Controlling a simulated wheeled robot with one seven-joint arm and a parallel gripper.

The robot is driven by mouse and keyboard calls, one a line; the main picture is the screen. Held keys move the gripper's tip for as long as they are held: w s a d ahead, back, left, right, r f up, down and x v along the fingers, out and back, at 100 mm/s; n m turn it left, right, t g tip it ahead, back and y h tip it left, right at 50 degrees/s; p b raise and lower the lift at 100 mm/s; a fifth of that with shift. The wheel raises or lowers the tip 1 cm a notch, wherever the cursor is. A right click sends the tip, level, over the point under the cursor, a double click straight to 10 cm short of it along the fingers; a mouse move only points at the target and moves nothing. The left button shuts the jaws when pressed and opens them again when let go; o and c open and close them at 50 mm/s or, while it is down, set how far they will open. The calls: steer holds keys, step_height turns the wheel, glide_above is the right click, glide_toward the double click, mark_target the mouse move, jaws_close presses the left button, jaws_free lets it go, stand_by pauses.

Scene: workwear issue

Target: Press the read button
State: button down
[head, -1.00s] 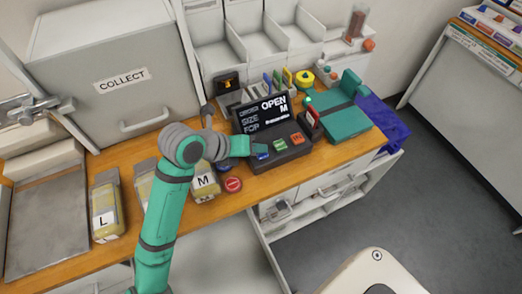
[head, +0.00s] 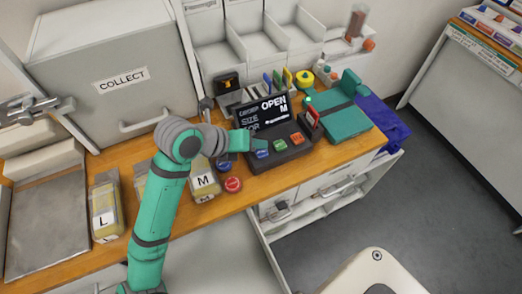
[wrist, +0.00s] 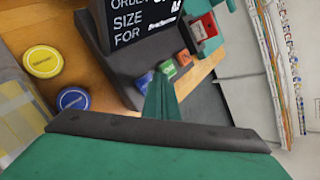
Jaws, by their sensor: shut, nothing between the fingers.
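The terminal (head: 282,158) stands on the wooden counter with its dark screen (head: 264,114) lit, showing "OPEN" and "M". Its sloped front has a blue button (head: 262,153), a green button (head: 280,145) and an orange button (head: 297,137). Their labels are too small to read, so I cannot tell which is the read button. My gripper (head: 266,144) is shut and empty, its tip just above and behind the blue button. In the wrist view its fingers (wrist: 160,97) point at the button row, close to the blue button (wrist: 145,80) and green button (wrist: 167,69). Contact cannot be told.
A red card (head: 312,115) stands in a slot at the terminal's right. A red disc (head: 233,184) and a blue disc (head: 224,166) lie left of it, near the "M" pack (head: 205,181).

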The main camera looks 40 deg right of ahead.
mark_target(258, 153)
steer(key=shift+r, duration=2.4)
